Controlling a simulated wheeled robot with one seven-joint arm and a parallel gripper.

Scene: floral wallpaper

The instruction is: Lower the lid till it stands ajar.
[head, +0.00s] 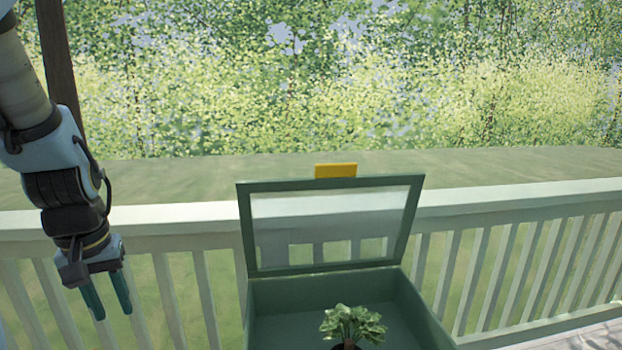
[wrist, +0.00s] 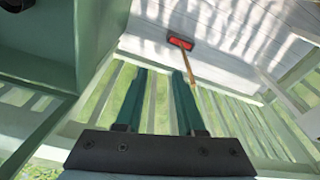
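The lid (head: 414,205) is a green frame with a clear pane and stands raised at the back of the green box (head: 272,290). A yellow handle (head: 336,171) sits at the middle of its top edge. A leafy potted plant (head: 352,324) stands inside the box. My gripper (head: 107,312) hangs to the left of the box, pointing down, apart from the lid. Its two green fingers are spread with nothing between them. In the wrist view my gripper (wrist: 160,72) is also open, and the box side (wrist: 58,50) shows at the upper left.
A white railing (head: 500,202) runs behind the box, with lawn and trees beyond. In the wrist view a red-headed tool with a wooden handle (wrist: 181,42) lies on the pale deck boards (wrist: 225,28).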

